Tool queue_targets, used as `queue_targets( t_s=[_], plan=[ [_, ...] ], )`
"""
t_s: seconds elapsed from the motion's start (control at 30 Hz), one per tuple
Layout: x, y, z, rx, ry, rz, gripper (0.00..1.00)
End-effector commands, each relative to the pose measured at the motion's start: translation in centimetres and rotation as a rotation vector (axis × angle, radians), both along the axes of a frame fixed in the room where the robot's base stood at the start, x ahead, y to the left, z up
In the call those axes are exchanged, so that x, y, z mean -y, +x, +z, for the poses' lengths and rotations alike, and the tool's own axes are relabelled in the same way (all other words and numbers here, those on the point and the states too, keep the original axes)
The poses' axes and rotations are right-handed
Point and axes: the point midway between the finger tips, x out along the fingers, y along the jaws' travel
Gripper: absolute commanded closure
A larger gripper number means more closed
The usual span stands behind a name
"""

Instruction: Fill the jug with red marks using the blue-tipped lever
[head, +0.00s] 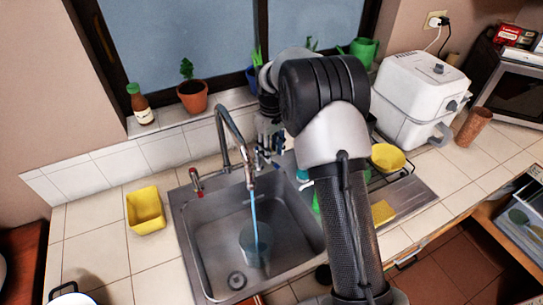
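A see-through jug (253,247) stands in the sink (213,238), under the spout of the metal tap (236,128). A blue-looking stream of water (254,214) runs from the spout into the jug. Red marks on the jug and its water level are too small to make out. The red-tipped lever (195,179) is left of the spout. The blue-tipped lever (262,161) is right of it, partly lost among dark parts. My gripper (270,142) is just above and close to the blue-tipped lever. I cannot tell whether it touches the lever or how its fingers stand.
A yellow container (146,210) stands left of the sink. A yellow bowl (387,157) and a yellow sponge (383,212) are on the drainer side at right. Potted plants (192,96) and a sauce bottle (141,104) line the sill. A white appliance (418,99) stands at back right.

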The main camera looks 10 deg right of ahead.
Motion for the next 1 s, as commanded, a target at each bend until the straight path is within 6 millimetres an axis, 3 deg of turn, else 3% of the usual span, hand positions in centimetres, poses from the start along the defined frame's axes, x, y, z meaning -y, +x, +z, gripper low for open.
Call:
queue_targets(
  t_s=[0.2,0.4,1.0],
  plan=[
    [0.0,0.1,4.9,0.004,0.000,0.000,0.68],
    [0.0,0.0,7.6,0.001,0.000,0.000,0.68],
    [0.0,0.0,8.3,0.000,0.000,0.000,0.68]
  ],
)
